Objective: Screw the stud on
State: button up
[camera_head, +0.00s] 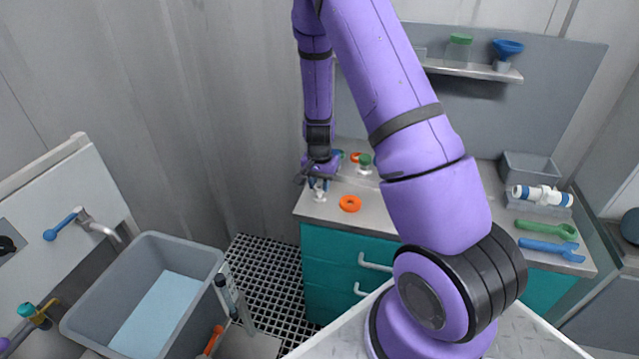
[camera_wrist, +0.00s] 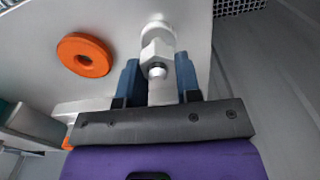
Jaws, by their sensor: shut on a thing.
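In the wrist view my gripper (camera_wrist: 158,80) has its two blue fingers on either side of a pale metal stud (camera_wrist: 157,50) with a hex section and a small round end. The gripper is shut on the stud. A larger round pale part shows beyond the hex; I cannot tell whether the two are joined. In the head view my gripper (camera_head: 318,184) is low over the near left corner of the worktop, with a white fitting (camera_head: 320,195) right below it. My fingers partly hide where they meet.
An orange ring (camera_head: 350,203) lies on the worktop close to the right of my gripper. A green-topped part (camera_head: 365,160) stands behind it. A green wrench (camera_head: 545,230), a blue wrench (camera_head: 550,248) and a white-and-blue vessel (camera_head: 543,195) are at the right. A grey tub (camera_head: 205,255) stands left.

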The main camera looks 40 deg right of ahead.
jog(key=m, duration=0.3)
jog(key=a+m, duration=0.1)
jog(key=shift+w+m, duration=0.25)
jog(key=shift+m, duration=0.15)
grip_shut()
jog(key=shift+r+m, duration=0.1)
jog(key=shift+m, duration=1.1)
jog(key=shift+w, duration=0.1)
jog(key=o, duration=1)
grip_release()
jog(key=shift+w+a, duration=0.1)
jog(key=shift+a, duration=0.05)
jog(key=shift+o, duration=0.2)
jog(key=shift+d, duration=0.2)
jog(key=shift+s+d+r, duration=0.1)
jog(key=shift+s+r, duration=0.05)
jog(key=shift+r, duration=0.95)
jog(key=shift+s+d+r, duration=0.1)
jog(key=shift+s+r, duration=0.05)
jog(key=shift+r, duration=0.9)
